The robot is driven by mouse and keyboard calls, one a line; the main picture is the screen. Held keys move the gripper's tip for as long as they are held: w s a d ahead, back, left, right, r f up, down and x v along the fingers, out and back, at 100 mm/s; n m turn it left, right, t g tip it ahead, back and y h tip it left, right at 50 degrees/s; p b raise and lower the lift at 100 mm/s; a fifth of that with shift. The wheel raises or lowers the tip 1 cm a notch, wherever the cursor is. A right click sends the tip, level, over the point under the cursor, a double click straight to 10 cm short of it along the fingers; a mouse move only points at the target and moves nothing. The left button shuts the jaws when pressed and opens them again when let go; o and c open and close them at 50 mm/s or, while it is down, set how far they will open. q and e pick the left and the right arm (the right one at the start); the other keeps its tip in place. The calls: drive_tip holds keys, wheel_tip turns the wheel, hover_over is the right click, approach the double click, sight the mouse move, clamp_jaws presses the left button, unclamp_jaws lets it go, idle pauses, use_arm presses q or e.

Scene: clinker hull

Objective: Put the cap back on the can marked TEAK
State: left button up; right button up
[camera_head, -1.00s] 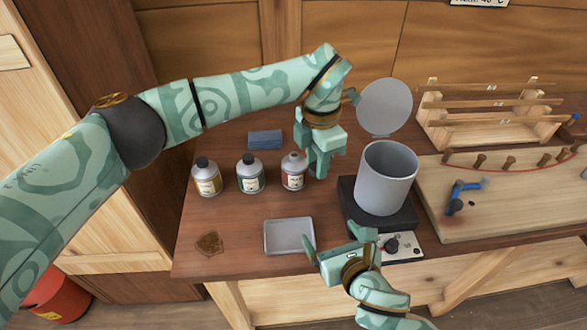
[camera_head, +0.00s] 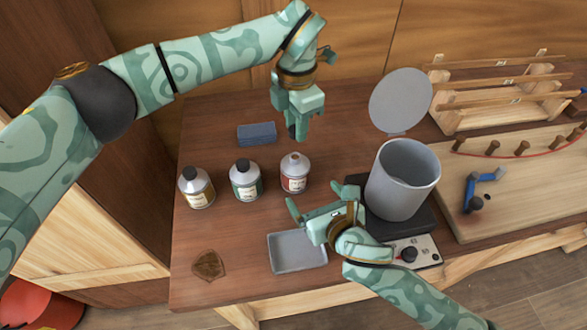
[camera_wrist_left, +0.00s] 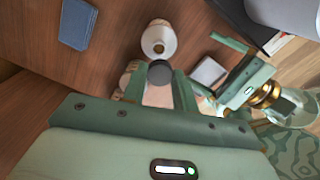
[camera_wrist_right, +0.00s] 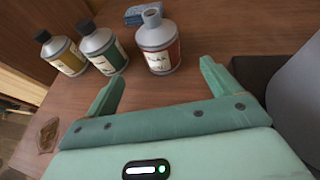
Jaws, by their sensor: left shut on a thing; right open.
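Three cans stand in a row on the bench. The can with the red label (camera_head: 294,174) has no cap and its neck is bare; in the right wrist view (camera_wrist_right: 157,45) its lettering is too small to read surely. The yellow-label can (camera_head: 197,190) and green-label can (camera_head: 245,182) wear dark caps. My left gripper (camera_head: 295,122) is shut on a dark cap (camera_wrist_left: 160,72), held behind and above the red-label can, apart from it. My right gripper (camera_head: 322,205) is open and empty, in front of the red-label can, fingers pointing towards it.
A grey tray (camera_head: 297,266) lies at the front, with a brown patch (camera_head: 208,265) to its left. A blue block (camera_head: 257,133) lies behind the cans. A grey pot (camera_head: 402,190) with a raised lid stands right, beside a wooden board (camera_head: 515,190) and rack (camera_head: 500,100).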

use_arm(q)
drive_tip(key=shift+w+f, duration=0.1)
drive_tip(key=shift+w, duration=0.05)
use_arm(e)
drive_tip(key=shift+w+a+f, duration=0.1)
drive_tip(key=shift+w, duration=0.15)
drive_tip(key=x, duration=1.1)
drive_tip(key=shift+w+a+f, duration=0.1)
drive_tip(key=shift+w+f, duration=0.1)
drive_tip(key=shift+w, duration=0.05)
drive_tip(key=shift+c, duration=0.3)
drive_tip(key=c, duration=1.4)
use_arm(q)
hover_over(295, 156)
drive_tip(key=shift+f, duration=2.5)
drive_tip(key=shift+d+f, duration=0.1)
drive_tip(key=shift+f, duration=0.75)
drive_tip(key=shift+f, duration=0.55)
